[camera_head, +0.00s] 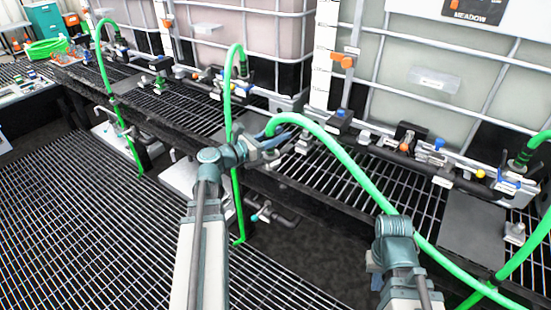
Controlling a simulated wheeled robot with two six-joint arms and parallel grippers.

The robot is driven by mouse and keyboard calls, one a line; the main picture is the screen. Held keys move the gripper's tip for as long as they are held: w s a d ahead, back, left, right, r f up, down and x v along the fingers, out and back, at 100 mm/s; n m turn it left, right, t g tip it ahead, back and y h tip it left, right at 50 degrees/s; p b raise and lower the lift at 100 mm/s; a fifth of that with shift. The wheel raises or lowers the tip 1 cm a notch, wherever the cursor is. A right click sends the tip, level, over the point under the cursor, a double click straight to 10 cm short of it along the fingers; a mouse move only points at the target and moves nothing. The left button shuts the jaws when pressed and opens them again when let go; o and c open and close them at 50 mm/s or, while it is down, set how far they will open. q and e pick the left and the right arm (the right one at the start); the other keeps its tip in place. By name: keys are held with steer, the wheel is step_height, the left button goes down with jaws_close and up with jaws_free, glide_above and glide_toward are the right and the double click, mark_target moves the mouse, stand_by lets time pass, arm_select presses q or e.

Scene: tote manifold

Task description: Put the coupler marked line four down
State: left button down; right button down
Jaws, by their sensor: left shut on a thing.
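My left gripper (268,146) is shut at the end of a thick green hose (345,160), above the grating shelf in front of the middle tank. The coupler at that hose end is mostly hidden by the gripper, and I cannot read any line marking on it. The hose arches to the right and runs down past my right arm to the lower right. My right gripper (374,268) shows only in part beside its arm at the lower right, and its fingers cannot be made out.
Caged tanks (255,40) stand behind a black grating shelf (190,112) with valves and fittings. Other green hoses hang at the left (104,65), the middle (236,190) and the right edge. A dark flat plate (472,228) lies at right. Grating floor (90,215) is open at left.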

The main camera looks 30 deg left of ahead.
arm_select(q)
step_height(320, 180, down, 20)
steer(key=n+t+y+b, duration=0.1)
steer(key=n+y+b, duration=0.2)
steer(key=b, duration=1.4)
steer(key=y, duration=0.2)
steer(key=shift+d+r+n+t+y, duration=0.2)
steer(key=shift+n+t+y, duration=0.1)
steer(key=shift+n+t, duration=0.1)
steer(key=shift+w, duration=0.1)
